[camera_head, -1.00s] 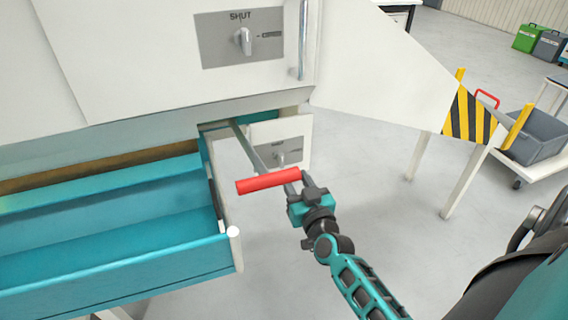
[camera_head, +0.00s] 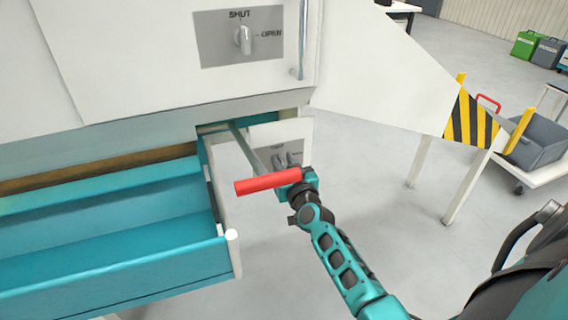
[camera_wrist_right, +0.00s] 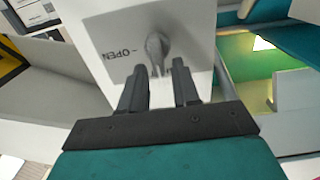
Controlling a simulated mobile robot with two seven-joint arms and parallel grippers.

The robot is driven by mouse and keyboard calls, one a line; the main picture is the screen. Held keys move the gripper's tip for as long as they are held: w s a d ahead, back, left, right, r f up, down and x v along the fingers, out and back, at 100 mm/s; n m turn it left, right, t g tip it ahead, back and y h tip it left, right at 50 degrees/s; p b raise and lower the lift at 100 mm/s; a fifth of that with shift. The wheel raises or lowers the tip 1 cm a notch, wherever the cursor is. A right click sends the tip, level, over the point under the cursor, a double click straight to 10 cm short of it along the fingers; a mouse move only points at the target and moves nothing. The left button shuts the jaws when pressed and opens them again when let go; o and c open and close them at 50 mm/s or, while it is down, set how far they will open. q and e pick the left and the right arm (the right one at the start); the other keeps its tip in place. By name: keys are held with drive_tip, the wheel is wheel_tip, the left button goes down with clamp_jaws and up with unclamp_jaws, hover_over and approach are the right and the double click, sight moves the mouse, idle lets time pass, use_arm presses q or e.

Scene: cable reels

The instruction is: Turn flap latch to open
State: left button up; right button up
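The upper latch knob (camera_head: 243,39) is grey and stands upright below the word SHUT, with OPEN to its right, on a grey plate of the white housing. A lower latch knob (camera_wrist_right: 157,48) sits on a smaller light panel (camera_head: 297,136), marked OPEN in the wrist view. My right gripper (camera_head: 287,160) is in front of this lower panel. In the wrist view its two dark fingers (camera_wrist_right: 160,82) are apart, with the knob ahead of and between their tips. Whether they touch it cannot be told. In the head view the fingers partly hide the lower knob. My left gripper is not in view.
A red handle (camera_head: 268,181) on a grey bar crosses close by my right gripper. An open teal drawer (camera_head: 120,265) juts out at the left. A vertical metal handle (camera_head: 302,40) is above. Open floor lies to the right, before a striped leg guard (camera_head: 470,120).

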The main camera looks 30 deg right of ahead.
clamp_jaws()
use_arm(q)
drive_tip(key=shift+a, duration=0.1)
